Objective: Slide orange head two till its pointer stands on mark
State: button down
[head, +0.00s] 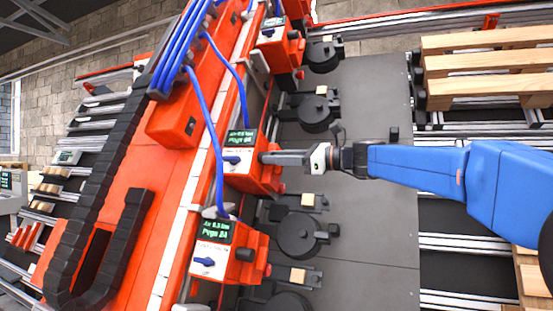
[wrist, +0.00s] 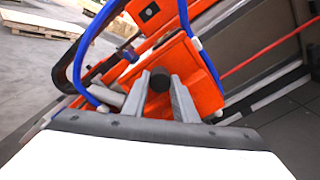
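Several orange heads sit in a row along an orange rail. My gripper (head: 264,158) reaches from the right to the middle head (head: 240,183), which has a green-lit display (head: 241,137) and a blue lever (head: 231,160). In the wrist view, the two grey fingers of my gripper (wrist: 160,90) stand on either side of a black knob (wrist: 158,81) on the orange head (wrist: 192,75). The knob fills the gap between the fingertips. The nearer head (head: 226,262) has its own display and black side knob. Display text is too small to read surely. I cannot make out the pointer or mark.
Blue hoses (head: 208,115) hang over the heads. Black round fixtures (head: 300,234) stand on the grey plate (head: 372,235) beside the row. Wooden pallets (head: 487,62) lie at the upper right. A black cable chain (head: 85,205) runs along the left.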

jog(key=w+d+r, duration=0.1)
jog(key=w+r, duration=0.3)
jog(key=r, duration=0.4)
jog(key=w+d+r, duration=0.2)
jog(key=w+r, duration=0.2)
jog(key=r, duration=0.4)
jog(key=c, duration=1.7)
grip_release()
jog(key=v, duration=1.7)
jog(key=shift+s+d, duration=0.15)
